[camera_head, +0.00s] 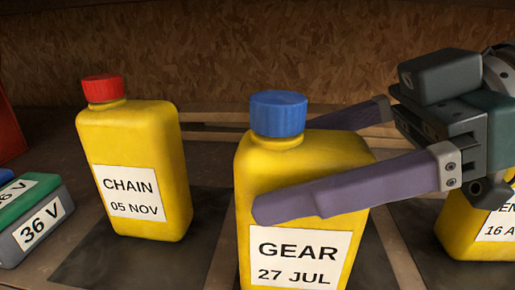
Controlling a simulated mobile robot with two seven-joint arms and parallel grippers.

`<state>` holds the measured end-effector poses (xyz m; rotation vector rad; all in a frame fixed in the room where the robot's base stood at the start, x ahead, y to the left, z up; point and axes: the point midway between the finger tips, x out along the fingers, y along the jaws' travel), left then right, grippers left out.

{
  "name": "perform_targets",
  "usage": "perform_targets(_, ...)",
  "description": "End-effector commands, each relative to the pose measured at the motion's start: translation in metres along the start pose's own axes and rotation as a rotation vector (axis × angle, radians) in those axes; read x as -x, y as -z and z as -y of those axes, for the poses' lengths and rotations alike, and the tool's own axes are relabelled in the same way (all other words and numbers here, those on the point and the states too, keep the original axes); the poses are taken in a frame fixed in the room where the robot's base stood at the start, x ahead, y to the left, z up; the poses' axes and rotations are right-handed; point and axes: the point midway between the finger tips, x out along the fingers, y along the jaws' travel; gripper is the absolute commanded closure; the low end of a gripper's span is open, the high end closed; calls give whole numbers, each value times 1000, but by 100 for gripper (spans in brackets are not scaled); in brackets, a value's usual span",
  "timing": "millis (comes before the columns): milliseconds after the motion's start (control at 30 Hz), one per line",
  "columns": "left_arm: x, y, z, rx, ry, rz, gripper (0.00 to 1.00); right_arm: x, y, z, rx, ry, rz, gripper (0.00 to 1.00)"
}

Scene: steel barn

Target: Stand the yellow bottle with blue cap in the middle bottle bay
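The yellow bottle with blue cap (304,262) is right of the picture's middle, labelled GEAR 27 JUL, and looks upright. My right gripper (288,165) comes from the right, with one purple finger across the bottle's front and the other passing behind it. It looks shut on the bottle. The bottle's base is below the picture, so I cannot tell whether it touches the surface. The middle bottle bay (233,248) shows as a dark patch between wooden strips, partly hidden behind the bottle. My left gripper is not in view.
A yellow bottle with red cap (160,193), labelled CHAIN, stands on the dark left bay (88,258). Another yellow bottle (461,233) stands at right, partly hidden by my gripper. Green and grey 36 V batteries (38,228) lie at far left. A chipboard wall (220,50) closes the back.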

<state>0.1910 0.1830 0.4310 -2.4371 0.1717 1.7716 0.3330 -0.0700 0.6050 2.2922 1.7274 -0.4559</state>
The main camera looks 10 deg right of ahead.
Motion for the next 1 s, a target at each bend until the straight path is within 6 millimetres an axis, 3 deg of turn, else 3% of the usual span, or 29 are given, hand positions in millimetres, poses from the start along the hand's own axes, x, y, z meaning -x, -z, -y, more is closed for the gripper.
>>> perform_targets(400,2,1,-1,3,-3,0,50,6,2,0,-1,-1,2,0)
perform_targets(800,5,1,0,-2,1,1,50,88,1,0,-4,-2,4,0)
perform_targets(1000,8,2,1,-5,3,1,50,114,2,0,-3,-1,1,0)
